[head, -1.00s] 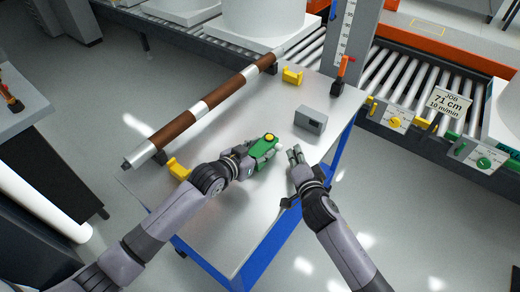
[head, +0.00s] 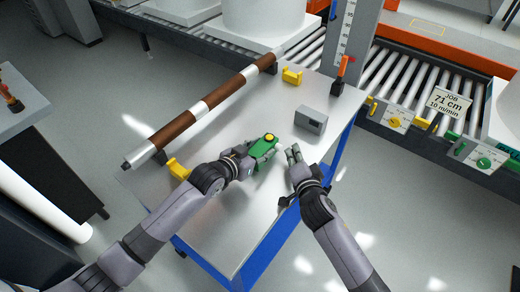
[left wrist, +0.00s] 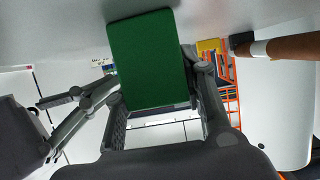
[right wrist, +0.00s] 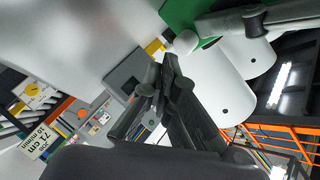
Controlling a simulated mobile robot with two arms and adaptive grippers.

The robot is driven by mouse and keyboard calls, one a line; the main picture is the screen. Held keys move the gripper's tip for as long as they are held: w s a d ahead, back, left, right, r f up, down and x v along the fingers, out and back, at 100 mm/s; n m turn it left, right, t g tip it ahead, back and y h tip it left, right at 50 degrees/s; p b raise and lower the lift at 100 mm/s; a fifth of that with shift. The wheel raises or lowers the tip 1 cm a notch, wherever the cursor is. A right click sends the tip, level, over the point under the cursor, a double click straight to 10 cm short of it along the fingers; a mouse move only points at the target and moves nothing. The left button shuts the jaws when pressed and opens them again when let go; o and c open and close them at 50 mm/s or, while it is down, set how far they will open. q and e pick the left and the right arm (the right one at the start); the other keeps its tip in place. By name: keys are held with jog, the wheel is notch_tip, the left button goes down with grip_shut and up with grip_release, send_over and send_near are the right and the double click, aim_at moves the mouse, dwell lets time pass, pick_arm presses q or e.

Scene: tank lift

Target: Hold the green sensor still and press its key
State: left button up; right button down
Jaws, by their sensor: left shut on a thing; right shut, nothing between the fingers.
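The green sensor (head: 262,148) is above or on the metal table, with a yellow round key (head: 270,137) on its top near the far end. My left gripper (head: 250,155) is shut on the sensor from the left. In the left wrist view the green sensor (left wrist: 150,60) sits between the fingers, and its key is out of sight there. My right gripper (head: 293,156) is shut and empty, just right of the sensor and apart from it. In the right wrist view its fingers (right wrist: 160,75) are together, and part of the green sensor (right wrist: 190,14) shows at the top.
A grey box (head: 310,119) stands on the table (head: 225,225) beyond my right gripper. A roller conveyor (head: 385,75) lies behind at the right.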

jog(key=shift+w+a, duration=0.4)
jog(key=shift+a, duration=0.15)
dwell(0.8)
jog(key=shift+s, duration=0.1)
jog(key=shift+s+d, duration=0.5)
jog(key=shift+d, duration=0.25)
jog(key=s+d, duration=0.3)
jog(key=d, duration=0.2)
jog(key=shift+s, duration=0.3)
pick_arm(q)
jog(key=o, duration=1.3)
pick_arm(e)
jog(key=shift+a, duration=0.1)
